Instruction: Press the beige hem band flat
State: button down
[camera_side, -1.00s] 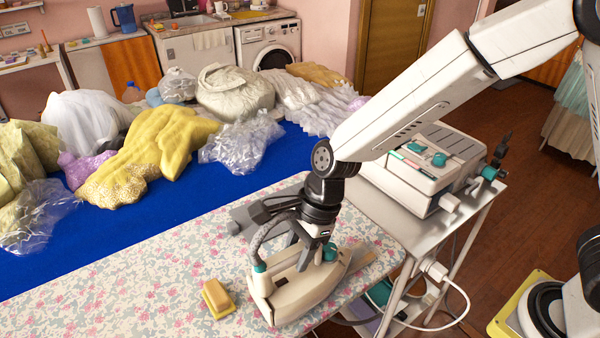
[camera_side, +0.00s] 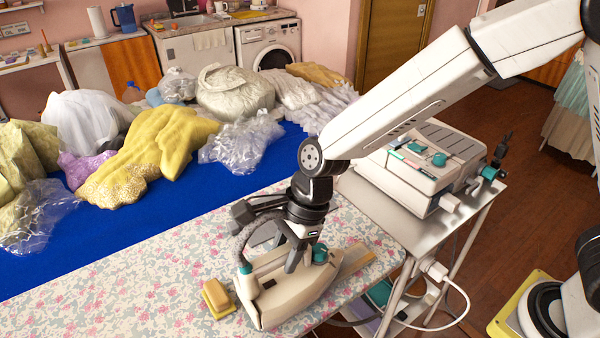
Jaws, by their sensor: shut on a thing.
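A cream iron (camera_side: 292,293) with teal fittings rests on the flowered pressing cloth (camera_side: 130,290), seemingly flat. My gripper (camera_side: 290,258) is shut on the iron's handle from above, and its fingers partly hide the handle. A narrow beige strip, which looks like the hem band (camera_side: 356,260), lies on the cloth and sticks out past the iron's right end. The rest of the band is hidden by the iron, so I cannot tell how flat it is there.
A small yellow-and-tan block (camera_side: 217,298) sits close to the iron's left side. A blue surface (camera_side: 240,178) behind holds a yellow garment (camera_side: 165,145) and plastic-wrapped bundles. A metal cart (camera_side: 375,208) with a white steam unit (camera_side: 410,165) stands at right. The cloth's left part is clear.

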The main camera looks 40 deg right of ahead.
jog(key=shift+r, duration=3)
jog(key=shift+w, duration=0.1)
